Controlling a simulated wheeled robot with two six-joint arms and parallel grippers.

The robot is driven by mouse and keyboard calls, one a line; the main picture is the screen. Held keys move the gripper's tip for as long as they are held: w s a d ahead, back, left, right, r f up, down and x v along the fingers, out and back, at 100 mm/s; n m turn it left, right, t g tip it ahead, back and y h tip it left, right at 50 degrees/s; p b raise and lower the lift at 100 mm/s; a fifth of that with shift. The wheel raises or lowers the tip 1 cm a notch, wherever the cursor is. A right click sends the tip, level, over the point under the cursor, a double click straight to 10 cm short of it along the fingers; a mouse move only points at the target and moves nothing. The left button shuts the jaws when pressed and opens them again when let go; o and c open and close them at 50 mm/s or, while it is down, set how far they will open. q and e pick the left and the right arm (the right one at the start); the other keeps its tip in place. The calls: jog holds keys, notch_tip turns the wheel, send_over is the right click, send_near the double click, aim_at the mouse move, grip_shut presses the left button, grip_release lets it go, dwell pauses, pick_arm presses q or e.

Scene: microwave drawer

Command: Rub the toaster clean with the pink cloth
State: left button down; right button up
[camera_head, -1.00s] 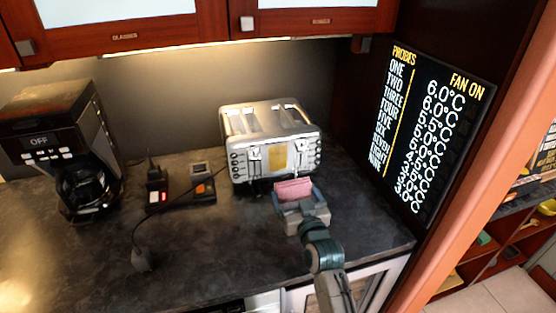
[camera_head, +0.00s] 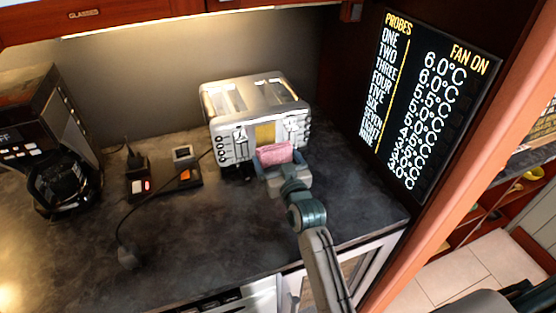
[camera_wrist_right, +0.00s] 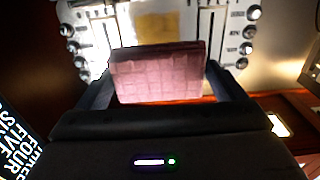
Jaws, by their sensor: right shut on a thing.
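The silver toaster (camera_head: 225,145) stands on the dark counter near the back wall, with slots on top and knobs and levers on its front. A yellowish patch (camera_head: 265,132) shows on the middle of its front. My right gripper (camera_head: 278,158) is shut on the folded pink cloth (camera_head: 275,153) and holds it at the toaster's front, just below the patch. In the right wrist view the cloth (camera_wrist_right: 158,75) sits between the fingers, with the toaster's front (camera_wrist_right: 100,40) right behind it. I cannot tell whether the cloth touches the toaster. My left gripper is not in view.
A black coffee maker (camera_head: 50,140) stands at the left. A small dark device (camera_head: 165,183) with a cable lies left of the toaster. A probe display panel (camera_head: 430,100) is on the right wall. The counter's front (camera_head: 190,250) is mostly clear.

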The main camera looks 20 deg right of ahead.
jog(key=w, duration=0.2)
jog(key=shift+w, duration=1.55)
jog(key=shift+w, duration=0.55)
jog(key=shift+r, duration=0.1)
dwell(0.4)
